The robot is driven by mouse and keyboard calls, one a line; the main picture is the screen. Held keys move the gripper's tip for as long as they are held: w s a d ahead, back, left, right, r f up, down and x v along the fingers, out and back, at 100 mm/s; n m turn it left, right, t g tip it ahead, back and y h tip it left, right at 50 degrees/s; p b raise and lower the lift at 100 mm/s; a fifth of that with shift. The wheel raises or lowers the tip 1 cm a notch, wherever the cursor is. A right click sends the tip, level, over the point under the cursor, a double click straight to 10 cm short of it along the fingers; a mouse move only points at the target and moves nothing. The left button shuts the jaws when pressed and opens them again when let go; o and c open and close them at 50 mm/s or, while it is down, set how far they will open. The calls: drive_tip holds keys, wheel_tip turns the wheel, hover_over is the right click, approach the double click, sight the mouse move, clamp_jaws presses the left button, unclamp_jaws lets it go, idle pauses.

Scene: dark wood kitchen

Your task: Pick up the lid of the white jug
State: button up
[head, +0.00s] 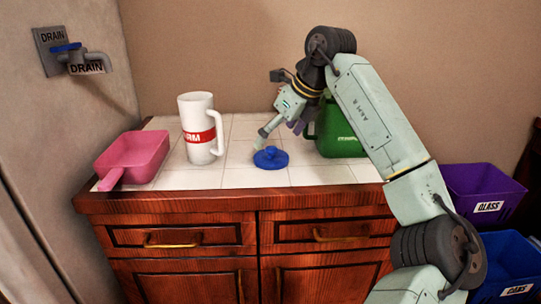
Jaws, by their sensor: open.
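A tall white jug (197,145) with a red band and a handle on its right stands upright on the tiled counter. A round blue lid (270,160) with a raised knob lies on the tiles to the right of the jug, apart from it. My gripper (264,142) points down and left, with its tip close to the lid's knob. It is open. I see it from a distance, and I cannot tell whether a finger touches the lid.
A pink scoop-like pan (137,156) lies at the counter's left. A green container (338,136) stands close to my gripper on the right, partly behind my arm. Purple (487,185) and blue (508,260) bins stand right of the cabinet. Tiles in front of the lid are clear.

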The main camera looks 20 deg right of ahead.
sight(272, 148)
drive_tip(key=shift+d+p+x, duration=0.1)
drive_tip(key=shift+p+x, duration=0.15)
drive_tip(key=shift+x, duration=1.1)
drive_tip(key=shift+d+p+x, duration=0.15)
drive_tip(key=shift+p+x, duration=0.05)
drive_tip(key=shift+x, duration=1.15)
drive_tip(key=shift+f, duration=0.1)
drive_tip(key=c, duration=1)
